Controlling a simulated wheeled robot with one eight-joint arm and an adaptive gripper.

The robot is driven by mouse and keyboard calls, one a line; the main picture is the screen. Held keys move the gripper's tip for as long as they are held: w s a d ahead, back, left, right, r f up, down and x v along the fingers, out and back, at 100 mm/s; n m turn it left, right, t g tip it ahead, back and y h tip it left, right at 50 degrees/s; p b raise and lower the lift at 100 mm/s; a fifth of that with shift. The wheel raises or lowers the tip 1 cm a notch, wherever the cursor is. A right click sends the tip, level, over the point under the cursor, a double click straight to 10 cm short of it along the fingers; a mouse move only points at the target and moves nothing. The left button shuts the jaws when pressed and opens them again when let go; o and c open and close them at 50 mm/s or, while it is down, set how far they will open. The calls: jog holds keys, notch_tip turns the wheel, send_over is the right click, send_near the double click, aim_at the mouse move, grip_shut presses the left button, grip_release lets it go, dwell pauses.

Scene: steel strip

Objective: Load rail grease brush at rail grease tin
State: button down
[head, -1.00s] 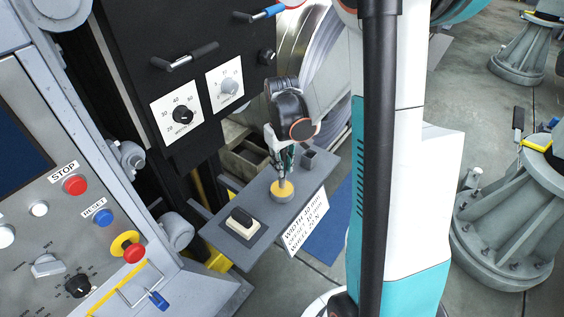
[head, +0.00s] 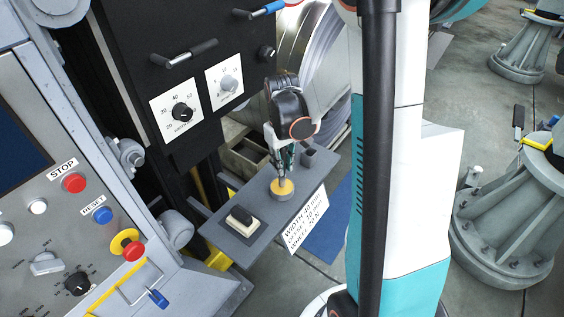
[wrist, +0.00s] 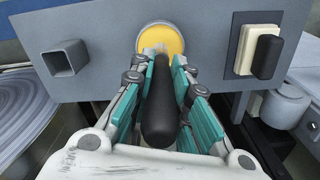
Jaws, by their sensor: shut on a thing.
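The rail grease tin (head: 282,190) is a round grey tin with yellow grease on top, standing on a grey shelf. It also shows at the top of the wrist view (wrist: 160,40). My gripper (head: 282,172) is over the tin, pointing down. In the wrist view my gripper (wrist: 163,72) is shut on the dark handle of the brush (wrist: 159,110). The brush's lower end is at the yellow grease; how deep it sits cannot be told.
The grey shelf (head: 262,212) also holds a black-topped block on a pale base (head: 241,219) and a square grey socket (wrist: 65,58). A white label (head: 305,222) hangs on its front. A control panel (head: 60,230) stands at left, and a black cabinet with dials (head: 182,112) stands behind.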

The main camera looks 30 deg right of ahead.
aim_at(283, 151)
jog(key=shift+s+f+b, duration=0.1)
jog(key=shift+f+b, duration=0.35)
dwell(1.4)
jog(key=shift+r, duration=0.1)
jog(key=shift+r+p, duration=2.55)
jog(key=shift+r, duration=0.95)
